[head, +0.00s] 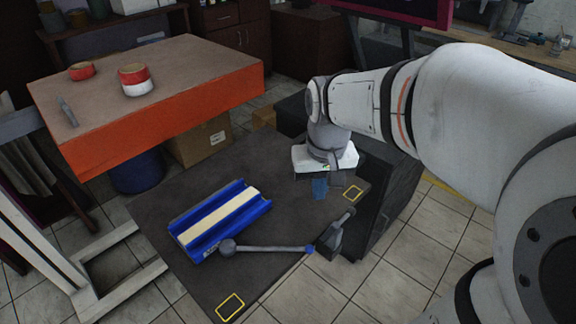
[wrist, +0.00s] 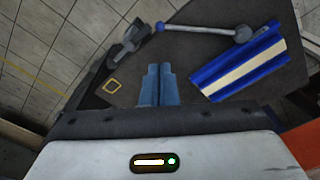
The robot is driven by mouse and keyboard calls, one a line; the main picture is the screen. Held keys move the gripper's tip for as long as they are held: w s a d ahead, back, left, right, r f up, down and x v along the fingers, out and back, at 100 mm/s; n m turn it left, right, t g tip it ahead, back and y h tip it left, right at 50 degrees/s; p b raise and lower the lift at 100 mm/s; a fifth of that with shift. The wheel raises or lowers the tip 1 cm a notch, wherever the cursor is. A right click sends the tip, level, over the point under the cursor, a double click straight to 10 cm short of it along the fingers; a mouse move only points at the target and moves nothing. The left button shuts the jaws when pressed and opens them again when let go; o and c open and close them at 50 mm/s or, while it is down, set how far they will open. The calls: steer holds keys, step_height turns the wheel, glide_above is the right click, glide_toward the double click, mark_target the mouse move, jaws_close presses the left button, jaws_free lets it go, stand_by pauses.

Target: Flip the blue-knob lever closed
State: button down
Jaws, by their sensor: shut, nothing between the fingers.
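The lever is a thin grey rod (head: 268,248) lying low across the dark table. Its small blue knob (head: 309,249) is at the right end, near a dark grey bracket (head: 338,234). Its larger grey ball (head: 228,247) is at the left end, by a blue tray (head: 187,237) with a cream strip. The wrist view shows the blue knob (wrist: 160,27) and the grey ball (wrist: 243,34) beyond my fingers. My gripper (head: 320,194) is shut and empty, with blue fingers, on the far side of the knob and apart from it. The fingers also show in the wrist view (wrist: 159,68).
An orange-sided table (head: 190,110) with red and white rolls stands at the back left. A dark cabinet (head: 385,200) is right of the bracket. Yellow rectangles mark the dark tabletop (head: 190,285). Tiled floor lies in front.

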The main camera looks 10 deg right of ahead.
steer(key=w+f+g+b, duration=0.3)
steer(key=w+f+b, duration=0.2)
steer(key=w+f, duration=0.7)
steer(key=shift+w+d+f+m, duration=0.15)
steer(key=shift+d+f+m, duration=0.2)
steer(key=shift+f, duration=0.25)
steer(key=shift+f, duration=0.1)
steer(key=f, duration=0.3)
steer(key=s+f, duration=0.1)
steer(key=f, duration=0.2)
steer(key=s+f, duration=0.1)
steer(key=f, duration=0.3)
steer(key=shift+s+a+b, duration=0.1)
steer(key=shift+s+b, duration=0.15)
steer(key=shift+b, duration=0.05)
steer(key=s, duration=0.2)
steer(key=shift+s+a, duration=0.1)
steer(key=shift+s, duration=0.2)
steer(key=shift+s+f, duration=0.15)
steer(key=shift+s, duration=0.45)
